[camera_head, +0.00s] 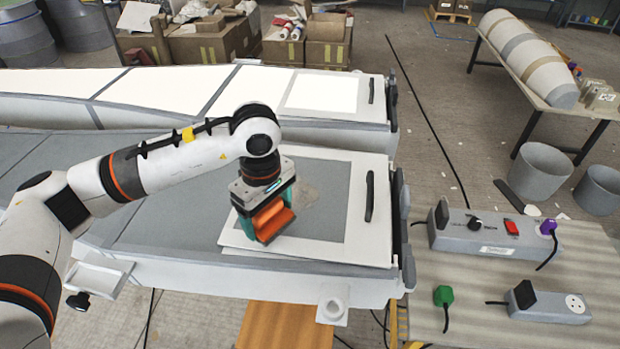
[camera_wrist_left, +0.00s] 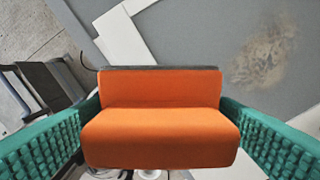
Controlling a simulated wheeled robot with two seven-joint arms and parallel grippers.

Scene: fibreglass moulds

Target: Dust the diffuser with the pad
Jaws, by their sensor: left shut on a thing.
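My left gripper (camera_head: 266,208) is shut on an orange pad (camera_head: 273,219), which has a dark backing strip. The pad fills the middle of the left wrist view (camera_wrist_left: 160,125), between the green fingers. The diffuser appears to be the flat grey panel with a white border (camera_head: 330,215) at the near mould's right end. A brownish dusty patch (camera_wrist_left: 265,58) marks the grey surface, and in the head view it lies just right of the gripper. The pad is over the panel's near left part; I cannot tell whether it touches. My right gripper is not in view.
A black handle (camera_head: 369,196) stands up at the panel's right side. A bench at the right holds a grey switch box (camera_head: 480,235) and a socket box (camera_head: 548,302) with cables. A second mould (camera_head: 180,90) lies behind.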

